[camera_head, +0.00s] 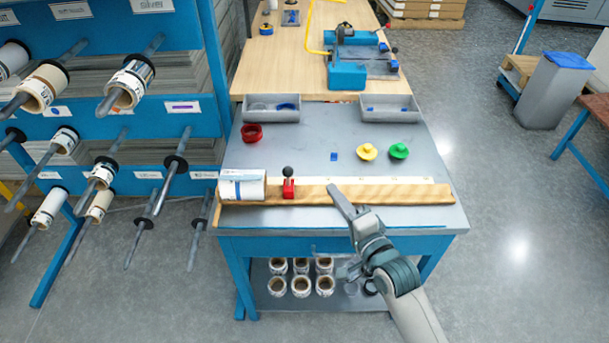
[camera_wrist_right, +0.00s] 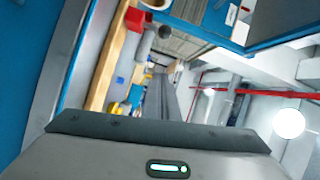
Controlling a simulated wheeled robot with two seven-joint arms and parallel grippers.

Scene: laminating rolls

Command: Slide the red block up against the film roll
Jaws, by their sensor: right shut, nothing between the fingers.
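The red block (camera_head: 289,190) with a black ball knob stands upright at the rail (camera_head: 390,194) on the grey workbench. The white film roll (camera_head: 242,187) lies at the rail's left end, and a small gap separates it from the block. My right gripper (camera_head: 333,188) is shut and empty above the rail, to the right of the block and apart from it. My left gripper is not in view.
A red ring (camera_head: 252,133), a small blue cube (camera_head: 333,156), a yellow knob (camera_head: 366,152) and a green knob (camera_head: 399,151) sit behind the rail. Two grey bins (camera_head: 271,115) (camera_head: 390,115) stand at the back. A roll rack (camera_head: 215,60) stands at left.

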